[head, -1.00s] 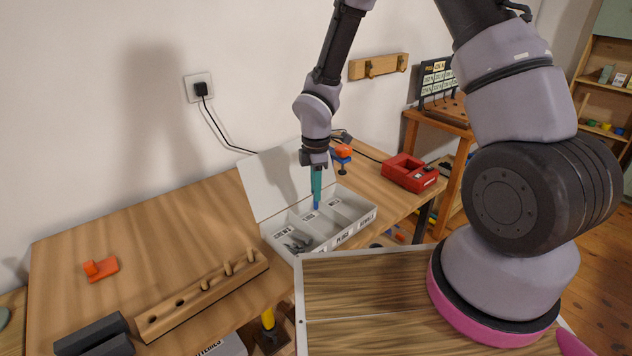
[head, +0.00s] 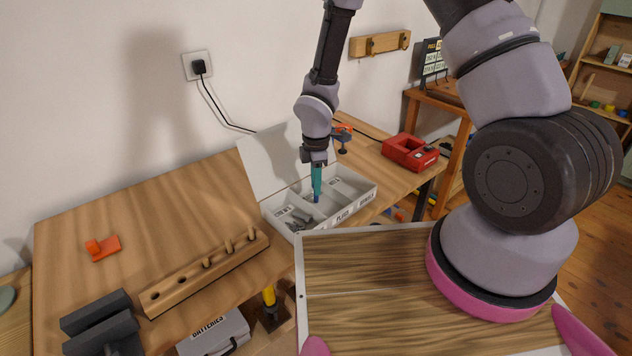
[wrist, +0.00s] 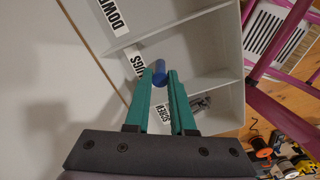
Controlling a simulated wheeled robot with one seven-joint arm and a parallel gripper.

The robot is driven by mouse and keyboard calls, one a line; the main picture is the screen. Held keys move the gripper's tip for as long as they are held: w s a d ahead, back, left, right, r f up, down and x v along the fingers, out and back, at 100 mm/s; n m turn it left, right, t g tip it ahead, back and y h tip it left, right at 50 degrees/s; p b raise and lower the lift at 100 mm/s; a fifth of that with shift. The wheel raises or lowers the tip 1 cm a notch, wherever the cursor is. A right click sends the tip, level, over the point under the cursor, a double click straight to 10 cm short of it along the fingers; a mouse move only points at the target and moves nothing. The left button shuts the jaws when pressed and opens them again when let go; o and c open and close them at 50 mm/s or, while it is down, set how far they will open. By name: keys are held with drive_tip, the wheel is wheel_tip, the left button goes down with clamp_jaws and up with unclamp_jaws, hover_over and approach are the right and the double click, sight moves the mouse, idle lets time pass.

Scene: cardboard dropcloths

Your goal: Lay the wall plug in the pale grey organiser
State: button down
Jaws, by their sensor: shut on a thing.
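My gripper (head: 316,196) has teal fingers pointing down into the open pale grey organiser (head: 358,208) on the workbench. It is shut on a small blue wall plug (wrist: 159,72), whose end shows between the fingertips in the wrist view. In the head view the plug (head: 316,200) is a small blue tip, over the middle compartment, labelled PLUGS. I cannot tell whether it touches the organiser's floor. Grey screws (head: 298,218) lie in the left compartment; the right one looks empty.
The organiser's raised lid (head: 272,162) stands behind it, near the arm. A red charger-like box (head: 410,152) is to the right. A wooden peg rack (head: 205,272), an orange piece (head: 103,248) and a batteries case (head: 214,334) are to the left. The left bench top is mostly clear.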

drive_tip(key=c, duration=0.7)
unclamp_jaws()
drive_tip(key=shift+r, duration=0.15)
wheel_tip(320, 180, up, 10)
drive_tip(key=shift+r, duration=0.25)
